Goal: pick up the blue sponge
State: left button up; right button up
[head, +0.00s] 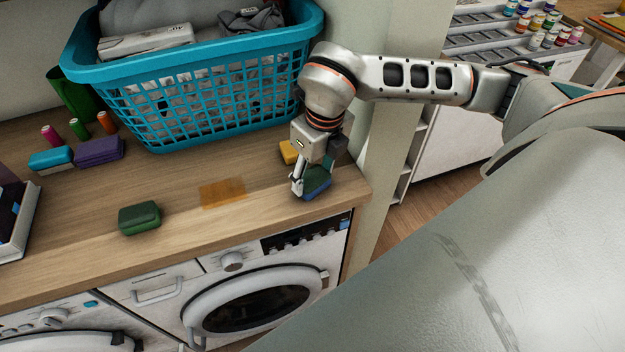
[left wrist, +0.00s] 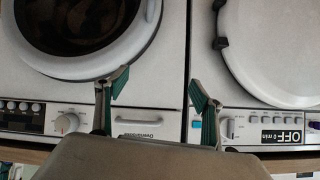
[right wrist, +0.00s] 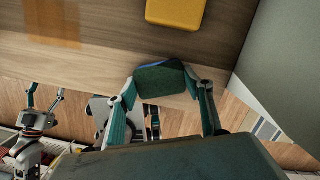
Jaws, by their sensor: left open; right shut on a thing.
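The blue sponge (head: 317,181), with a dark green face, is at the right front of the wooden counter. My right gripper (head: 303,183) reaches down on it and is shut on it. In the right wrist view the sponge (right wrist: 160,80) sits between the two fingertips, its dark green face showing with a thin blue edge. I cannot tell whether it touches the counter or is just above it. My left gripper (left wrist: 157,84) is open and empty in front of the washing machines, away from the sponge; the head view does not show it.
A yellow sponge (head: 289,152) lies just behind my right gripper. A green sponge (head: 139,218), a purple one (head: 99,151) and a teal one (head: 51,159) lie further left. A blue laundry basket (head: 200,110) stands behind. An orange patch (head: 222,192) marks the counter.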

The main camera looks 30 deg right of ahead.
aim_at(313, 177)
pick_arm(q)
jog(key=shift+r, duration=0.1)
pick_arm(e)
jog(key=shift+r, duration=0.1)
notch_tip(313, 177, up, 5)
jog(key=p, duration=0.3)
jog(key=shift+r, duration=0.15)
notch_tip(313, 177, up, 4)
jog(key=shift+r, duration=0.25)
jog(key=shift+c, duration=1.3)
pick_arm(q)
jog(key=shift+s+a+r+y, duration=0.15)
jog(key=shift+s+a+y, duration=0.05)
jog(key=shift+a, duration=0.25)
jog(key=shift+s+a+r+y, duration=0.1)
jog(key=shift+s+a+y, duration=0.1)
jog(key=shift+a, duration=0.25)
jog(key=shift+a, duration=0.2)
